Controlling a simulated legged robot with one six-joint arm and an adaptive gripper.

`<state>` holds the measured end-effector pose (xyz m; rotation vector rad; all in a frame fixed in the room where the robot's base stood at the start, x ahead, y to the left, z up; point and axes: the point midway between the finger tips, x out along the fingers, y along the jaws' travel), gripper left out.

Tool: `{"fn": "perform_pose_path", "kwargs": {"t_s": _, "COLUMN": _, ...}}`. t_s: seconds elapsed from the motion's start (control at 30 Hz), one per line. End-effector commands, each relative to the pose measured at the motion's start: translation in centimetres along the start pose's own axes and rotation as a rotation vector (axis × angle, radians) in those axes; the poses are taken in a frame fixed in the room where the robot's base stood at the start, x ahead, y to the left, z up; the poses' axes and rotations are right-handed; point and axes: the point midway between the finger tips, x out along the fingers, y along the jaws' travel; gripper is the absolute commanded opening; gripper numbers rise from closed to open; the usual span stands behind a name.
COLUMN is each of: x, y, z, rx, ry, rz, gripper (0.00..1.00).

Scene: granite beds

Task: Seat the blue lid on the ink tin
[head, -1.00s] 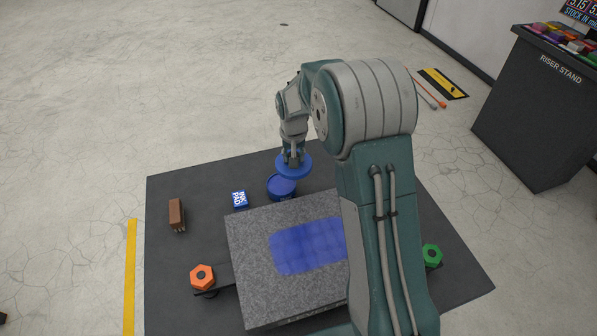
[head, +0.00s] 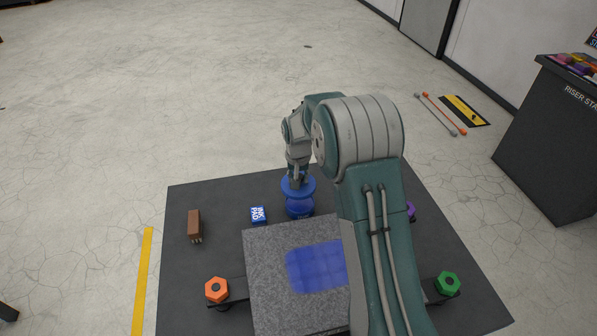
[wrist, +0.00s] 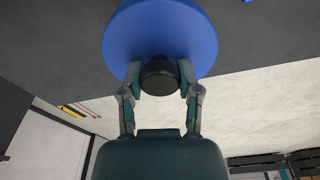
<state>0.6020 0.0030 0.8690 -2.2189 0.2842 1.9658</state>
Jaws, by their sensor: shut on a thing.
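The blue lid (head: 298,187) is a round disc with a dark knob (wrist: 159,76), which shows in the wrist view. My gripper (wrist: 160,78) is shut on the knob, and the lid spreads out beyond the fingers. In the head view my gripper (head: 297,180) points down with the lid right above the blue ink tin (head: 299,209). The tin stands on the dark mat behind the granite slab. The lid hides the tin's top, so I cannot tell whether they touch.
The granite slab (head: 265,265) with a blue inked patch (head: 315,265) lies in front of the tin. An ink pad box (head: 258,215) and a brown brush (head: 194,225) are to the left. Orange (head: 216,289) and green (head: 447,284) hex knobs flank the slab.

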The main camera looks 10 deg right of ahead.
Motion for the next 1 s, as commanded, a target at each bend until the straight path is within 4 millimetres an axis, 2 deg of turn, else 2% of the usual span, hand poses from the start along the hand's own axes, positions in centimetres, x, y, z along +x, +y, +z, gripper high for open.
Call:
{"fn": "perform_pose_path", "kwargs": {"t_s": 0.5, "x": 5.1, "y": 0.0, "z": 0.6, "rx": 0.0, "ry": -0.001, "rz": 0.001, "gripper": 0.04}}
{"fn": "perform_pose_path", "kwargs": {"t_s": 0.7, "x": 5.8, "y": 0.0, "z": 0.7, "rx": 0.0, "ry": 0.0, "rz": 0.0, "gripper": 0.04}}
{"fn": "perform_pose_path", "kwargs": {"t_s": 1.0, "x": 5.9, "y": 0.1, "z": 0.7, "rx": 0.0, "ry": 0.0, "rz": 0.0, "gripper": 0.04}}
